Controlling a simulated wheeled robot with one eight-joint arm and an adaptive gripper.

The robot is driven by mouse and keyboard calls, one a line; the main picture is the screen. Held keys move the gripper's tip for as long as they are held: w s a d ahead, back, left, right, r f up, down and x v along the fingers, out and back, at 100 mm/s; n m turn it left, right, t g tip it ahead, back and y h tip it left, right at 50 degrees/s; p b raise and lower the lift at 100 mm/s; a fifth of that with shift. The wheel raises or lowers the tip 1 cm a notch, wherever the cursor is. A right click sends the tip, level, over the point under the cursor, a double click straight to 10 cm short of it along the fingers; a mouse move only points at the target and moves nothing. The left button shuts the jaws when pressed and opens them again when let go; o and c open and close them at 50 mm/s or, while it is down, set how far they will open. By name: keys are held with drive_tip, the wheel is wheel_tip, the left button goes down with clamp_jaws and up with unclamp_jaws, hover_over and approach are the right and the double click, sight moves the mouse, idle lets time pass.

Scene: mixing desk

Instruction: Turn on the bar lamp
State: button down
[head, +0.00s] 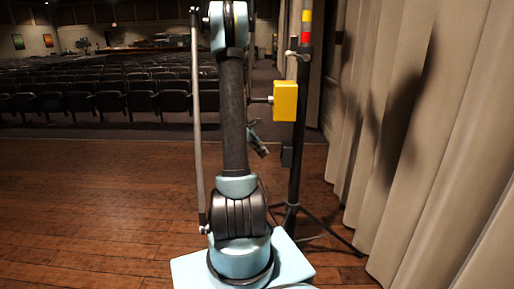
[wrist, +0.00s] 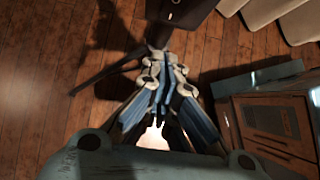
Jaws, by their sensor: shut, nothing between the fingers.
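A tall dark pole (head: 295,150) stands right of my arm in the head view. Red, yellow and grey bands (head: 306,22) mark its upper part, and its top is cut off by the frame. A yellow box (head: 285,101) sits at the pole's left side on a short dark arm. I cannot tell for sure which part is the bar lamp, or whether it is lit. My gripper (head: 262,150) hangs below and left of the yellow box, apart from it in the picture and partly behind my arm. In the wrist view my gripper (wrist: 160,52) is shut and empty.
Beige curtains (head: 430,130) hang close on the right. The pole's splayed legs (head: 335,233) rest on the wooden floor (head: 90,205). Rows of dark seats (head: 90,95) fill the back. The floor at left is clear. A dark object (wrist: 180,12) lies beyond my gripper.

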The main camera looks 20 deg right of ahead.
sight(281, 154)
drive_tip(key=shift+s+d+f, duration=0.25)
drive_tip(key=shift+s+d, duration=0.1)
drive_tip(key=shift+d, duration=0.35)
drive_tip(key=shift+s+d+f, duration=0.2)
drive_tip(key=shift+s+d, duration=0.15)
drive_tip(key=shift+d, duration=0.35)
drive_tip(key=shift+s+d+f, duration=0.25)
drive_tip(key=shift+s+d, duration=0.1)
drive_tip(key=shift+d, duration=0.35)
drive_tip(key=shift+s+d+f, duration=0.2)
drive_tip(key=shift+d+f, duration=0.3)
drive_tip(key=shift+r, duration=0.1)
